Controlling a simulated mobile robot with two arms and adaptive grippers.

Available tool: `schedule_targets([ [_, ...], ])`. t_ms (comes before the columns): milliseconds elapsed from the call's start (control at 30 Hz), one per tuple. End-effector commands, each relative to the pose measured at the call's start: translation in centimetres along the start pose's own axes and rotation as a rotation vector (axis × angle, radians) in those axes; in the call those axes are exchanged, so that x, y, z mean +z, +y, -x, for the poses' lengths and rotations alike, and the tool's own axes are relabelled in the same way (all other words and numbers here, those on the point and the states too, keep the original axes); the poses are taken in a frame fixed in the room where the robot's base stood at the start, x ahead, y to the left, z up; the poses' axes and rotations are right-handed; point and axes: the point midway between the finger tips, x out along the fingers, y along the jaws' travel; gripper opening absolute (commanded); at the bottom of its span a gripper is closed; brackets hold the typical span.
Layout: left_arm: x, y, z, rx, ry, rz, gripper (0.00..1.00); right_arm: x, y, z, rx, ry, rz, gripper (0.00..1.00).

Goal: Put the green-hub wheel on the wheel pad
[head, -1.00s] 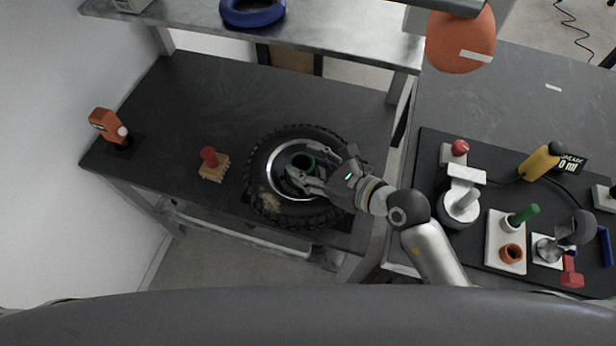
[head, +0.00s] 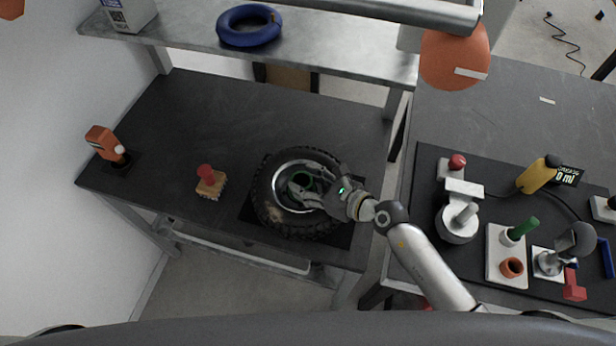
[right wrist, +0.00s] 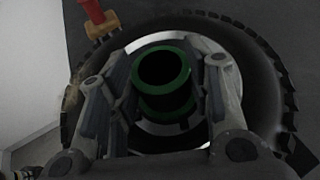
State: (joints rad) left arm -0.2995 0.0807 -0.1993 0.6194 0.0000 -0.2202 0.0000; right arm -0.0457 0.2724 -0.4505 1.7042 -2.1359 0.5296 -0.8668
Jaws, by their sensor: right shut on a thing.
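The green-hub wheel (head: 268,210) is a black knobbly tyre with a silver rim and a green hub. In the head view it lies flat over the dark square wheel pad (head: 343,236), whose edges show around it. My right gripper (head: 306,190) reaches into the rim from the right and is shut on the hub. In the right wrist view the green hub (right wrist: 162,80) sits between the two fingers of the right gripper (right wrist: 165,100), with the tyre (right wrist: 240,45) around it. Whether the tyre touches the pad is hard to tell. My left gripper is not in view.
A red-handled brush (head: 209,182) stands left of the wheel, and an orange tool (head: 106,146) at the table's left end. A shelf (head: 340,48) with a blue ring (head: 249,26) runs behind. A board of tools (head: 430,190) lies on the right table.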

Motion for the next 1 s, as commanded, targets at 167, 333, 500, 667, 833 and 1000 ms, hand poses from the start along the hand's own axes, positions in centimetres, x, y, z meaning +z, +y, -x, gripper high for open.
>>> schedule_targets([
  [167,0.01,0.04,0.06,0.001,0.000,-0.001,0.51,0.66,-0.14,-0.06,-0.004,-0.016,0.001,0.00],
  [333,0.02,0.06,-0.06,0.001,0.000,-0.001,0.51,0.52,-0.13,-0.11,-0.004,-0.015,0.001,0.00],
  [500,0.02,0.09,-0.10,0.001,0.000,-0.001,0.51,-0.20,0.02,-0.11,0.001,-0.001,0.000,0.62],
  [667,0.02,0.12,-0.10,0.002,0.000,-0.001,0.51,-0.19,0.02,-0.11,0.000,-0.001,0.000,0.67],
  [833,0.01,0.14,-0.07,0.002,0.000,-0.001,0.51,-0.15,0.01,-0.10,0.000,-0.001,0.000,0.67],
  [1000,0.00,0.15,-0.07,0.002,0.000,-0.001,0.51,-0.12,-0.06,0.81,-0.001,-0.001,0.001,0.67],
])
